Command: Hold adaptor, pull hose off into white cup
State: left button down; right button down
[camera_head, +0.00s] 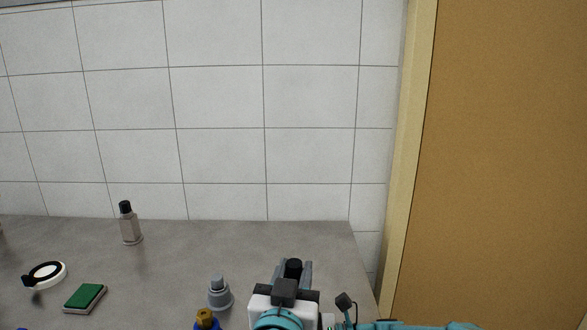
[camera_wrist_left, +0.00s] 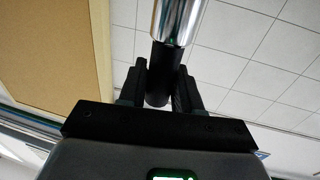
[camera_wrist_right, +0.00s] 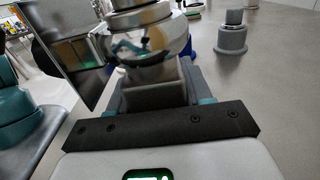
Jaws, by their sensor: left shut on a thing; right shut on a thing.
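My left gripper (camera_head: 293,268) is low in the head view, its fingers around a black cylinder (camera_head: 293,266). In the left wrist view the gripper (camera_wrist_left: 160,88) is shut on this black cylinder (camera_wrist_left: 157,90), which joins a shiny chrome tube (camera_wrist_left: 176,20) above it. In the right wrist view my right gripper (camera_wrist_right: 155,88) is shut on a silver ringed piece (camera_wrist_right: 148,45) with a grey block-like lower part. I cannot tell which held piece is the adaptor or the hose. I cannot make out a white cup. The right gripper is not clear in the head view.
A grey stepped piece (camera_head: 219,294) stands on the grey worktop (camera_head: 185,270), beside a blue and gold piece (camera_head: 206,320). A small bottle (camera_head: 130,225), a green pad (camera_head: 85,297) and a white ring (camera_head: 46,273) lie to the left. A tiled wall stands behind.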

pick_arm(q)
jog(key=shift+r, duration=2.6)
pick_arm(e)
jog(key=shift+s+f, duration=0.1)
jog(key=shift+f, duration=0.15)
pick_arm(q)
jog(key=shift+w+a+r+y, duration=0.1)
jog(key=shift+a+r+y, duration=0.15)
jog(key=shift+a+y, duration=0.1)
jog(key=s+a+f+n+g+y, duration=0.3)
jog(key=a+n+y, duration=0.3)
jog(key=a+y, duration=0.2)
jog(key=s+a+f+n+g+y, duration=0.3)
jog(key=a+n+y, duration=0.3)
jog(key=a+y, duration=0.2)
jog(key=shift+s+a+f, duration=0.3)
jog(key=shift+s+a, duration=0.4)
jog(key=shift+f+y, duration=0.1)
jog(key=shift+y, duration=0.15)
